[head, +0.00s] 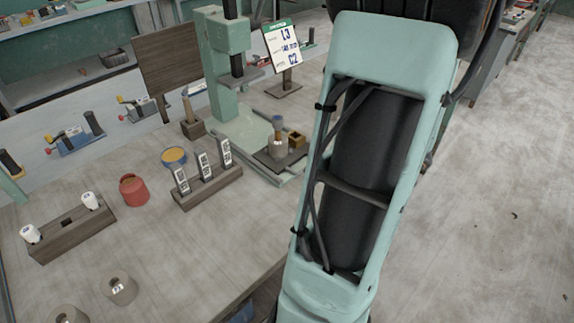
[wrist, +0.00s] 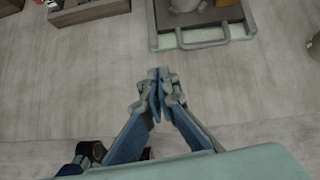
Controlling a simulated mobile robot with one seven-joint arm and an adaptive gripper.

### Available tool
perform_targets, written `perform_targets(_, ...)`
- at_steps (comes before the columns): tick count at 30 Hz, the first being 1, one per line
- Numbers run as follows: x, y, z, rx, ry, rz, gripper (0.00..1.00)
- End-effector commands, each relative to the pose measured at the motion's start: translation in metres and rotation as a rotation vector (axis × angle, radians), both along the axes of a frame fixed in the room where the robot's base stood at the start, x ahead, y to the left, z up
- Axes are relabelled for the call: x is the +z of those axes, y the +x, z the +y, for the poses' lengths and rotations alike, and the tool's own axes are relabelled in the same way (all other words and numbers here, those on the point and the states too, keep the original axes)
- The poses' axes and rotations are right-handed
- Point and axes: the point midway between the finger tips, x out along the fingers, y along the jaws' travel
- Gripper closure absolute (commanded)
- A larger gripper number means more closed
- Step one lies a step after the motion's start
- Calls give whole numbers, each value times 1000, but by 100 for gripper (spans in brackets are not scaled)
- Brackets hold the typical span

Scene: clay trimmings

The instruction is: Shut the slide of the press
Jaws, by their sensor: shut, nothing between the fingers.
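The pale green press (head: 222,75) stands at the back of the bench in the head view. Its slide (head: 282,179) sticks out from the base towards the front, and a dark plate on it carries a grey cylinder (head: 277,148) and a small yellowish block (head: 297,140). In the wrist view the slide's front bar (wrist: 213,44) shows at the top, ahead of my gripper. My gripper (wrist: 158,80) is shut and empty, apart from the bar and to its near side. In the head view my arm hides the gripper.
A wooden rack (head: 205,188) with several labelled tags stands left of the slide. A red pot (head: 133,190), a dark wooden block (head: 72,232) with white rolls and grey cylinders (head: 119,289) lie further left. Bare bench top lies between my gripper and the slide.

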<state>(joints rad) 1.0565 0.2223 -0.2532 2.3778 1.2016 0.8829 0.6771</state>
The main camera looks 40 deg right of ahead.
Motion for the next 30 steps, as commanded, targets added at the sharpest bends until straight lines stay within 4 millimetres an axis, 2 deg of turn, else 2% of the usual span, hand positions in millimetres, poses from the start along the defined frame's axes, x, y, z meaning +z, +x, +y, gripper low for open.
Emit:
perform_targets(3, -1, -3, -7, -81, 43, -18, 100)
perform_targets(8, -10, 4, -7, -98, 54, -22, 100)
perform_targets(22, -77, 69, 0, -92, 53, -20, 100)
perform_targets(24, -71, 82, 0, -91, 49, -23, 100)
perform_targets(30, -71, 102, 1, -93, 49, -22, 100)
